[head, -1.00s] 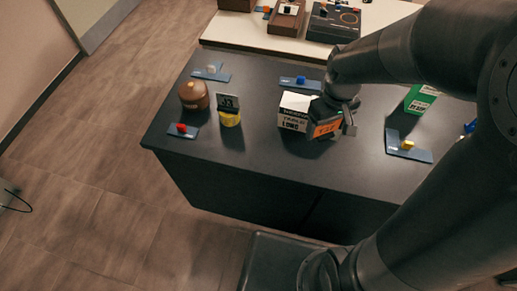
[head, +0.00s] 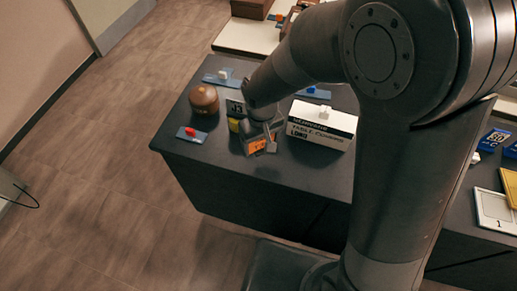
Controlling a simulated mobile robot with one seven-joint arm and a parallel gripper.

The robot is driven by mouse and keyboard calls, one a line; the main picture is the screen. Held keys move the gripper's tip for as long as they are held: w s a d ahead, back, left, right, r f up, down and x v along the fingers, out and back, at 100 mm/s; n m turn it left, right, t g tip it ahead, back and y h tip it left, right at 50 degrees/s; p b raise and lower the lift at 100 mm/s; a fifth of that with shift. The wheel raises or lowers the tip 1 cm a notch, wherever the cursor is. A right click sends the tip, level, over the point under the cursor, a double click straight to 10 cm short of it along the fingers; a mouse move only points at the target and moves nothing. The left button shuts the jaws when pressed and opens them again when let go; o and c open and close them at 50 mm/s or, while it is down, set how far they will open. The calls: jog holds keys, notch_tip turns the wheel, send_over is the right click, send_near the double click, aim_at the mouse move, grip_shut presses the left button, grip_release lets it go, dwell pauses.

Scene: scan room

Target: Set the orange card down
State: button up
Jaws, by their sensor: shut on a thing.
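The orange card (head: 256,146) is between the fingers of my gripper (head: 262,140), at the front part of the dark table (head: 220,160). My gripper is shut on it. The card's face is partly covered by the fingers, and I cannot tell whether it touches the tabletop. A dark card marked 33 (head: 235,108) stands in a yellow holder (head: 234,125) just left of and behind my gripper.
A white and black box (head: 322,125) stands right of my gripper. A brown round pot (head: 204,99) and a red block on a blue plate (head: 191,133) are at the left. Blue cards and a white-faced card (head: 493,208) lie at the right.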

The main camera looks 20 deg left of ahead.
aim_at(258, 150)
jog(key=shift+a+f, duration=0.2)
jog(key=shift+a, duration=0.15)
jog(key=shift+f, duration=2)
jog(key=shift+f, duration=0.15)
jog(key=o, duration=1)
